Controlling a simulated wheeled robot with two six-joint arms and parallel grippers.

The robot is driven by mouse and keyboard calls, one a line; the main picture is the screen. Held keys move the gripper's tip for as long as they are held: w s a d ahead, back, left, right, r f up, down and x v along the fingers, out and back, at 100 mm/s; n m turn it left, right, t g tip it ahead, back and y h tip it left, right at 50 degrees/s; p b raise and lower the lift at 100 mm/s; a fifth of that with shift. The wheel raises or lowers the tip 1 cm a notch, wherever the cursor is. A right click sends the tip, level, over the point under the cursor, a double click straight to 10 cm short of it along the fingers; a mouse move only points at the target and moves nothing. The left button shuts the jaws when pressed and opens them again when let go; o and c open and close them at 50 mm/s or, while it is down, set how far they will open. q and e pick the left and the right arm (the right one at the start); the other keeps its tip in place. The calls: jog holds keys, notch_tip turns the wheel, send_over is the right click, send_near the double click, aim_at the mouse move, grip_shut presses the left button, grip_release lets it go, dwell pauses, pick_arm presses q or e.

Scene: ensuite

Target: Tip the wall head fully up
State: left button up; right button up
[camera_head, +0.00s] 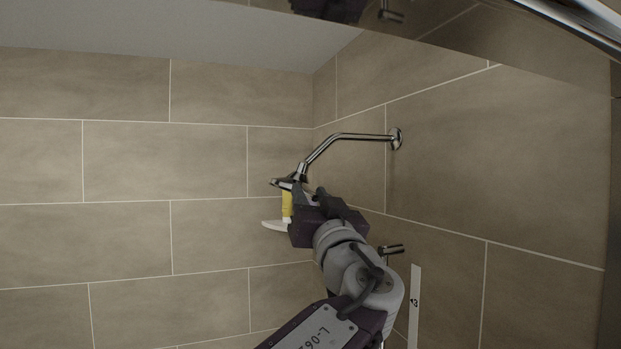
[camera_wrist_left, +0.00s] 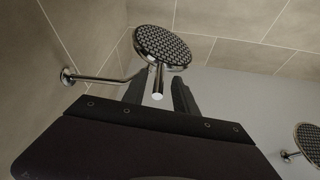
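The wall head (camera_wrist_left: 162,47) is a round chrome shower head with a dark perforated face, which shows in the left wrist view. A short stem sticks out below the face. In the head view, the wall head (camera_head: 281,183) is small and seen nearly edge-on at the end of a bent chrome pipe (camera_head: 350,136) from the right wall. My left gripper (camera_head: 298,188) is at the wall head. In the left wrist view its two fingers (camera_wrist_left: 160,92) stand apart on either side of the stem, with gaps visible. Contact is not clear. My right gripper is out of view.
A yellow bottle (camera_head: 287,204) stands on a pale corner shelf (camera_head: 273,225) just below the wall head. A chrome valve handle (camera_head: 392,249) is on the right wall. Another perforated head (camera_wrist_left: 308,141) shows at the right of the wrist view. Tiled walls enclose the corner.

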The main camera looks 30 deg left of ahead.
pick_arm(q)
jog(key=shift+w, duration=0.2)
grip_shut()
dwell(1.3)
